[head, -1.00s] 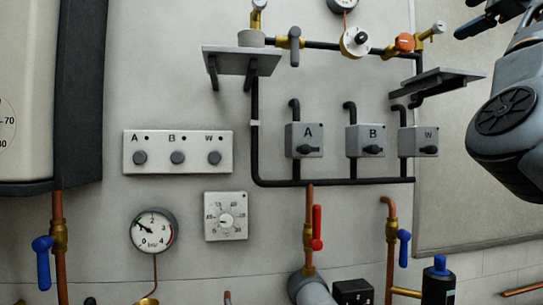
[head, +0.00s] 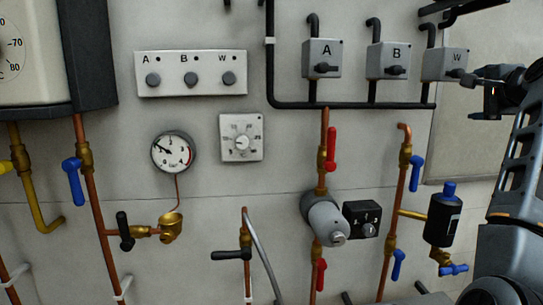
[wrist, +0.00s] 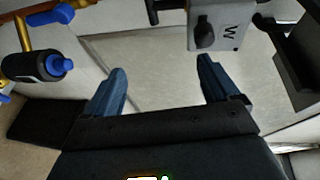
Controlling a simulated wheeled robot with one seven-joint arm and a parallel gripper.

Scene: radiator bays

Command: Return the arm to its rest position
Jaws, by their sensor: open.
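My gripper (head: 474,97) is at the right side of the head view, with my arm bent below it. It also shows in the wrist view (wrist: 163,66), where its two blue-grey fingers stand wide apart with nothing between them but bare wall behind. In the head view its upper finger overlaps the edge of the grey W switch box (head: 445,63); I cannot tell whether they touch. In the wrist view the W box (wrist: 222,27) is ahead and to the right, apart from the fingers.
A black bottle with a blue cap (head: 443,220) hangs left of my arm; in the wrist view it is at the left (wrist: 35,66). Switch boxes A (head: 321,58) and B (head: 388,60), copper pipes and valves fill the wall. A blank panel (head: 470,155) lies behind my gripper.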

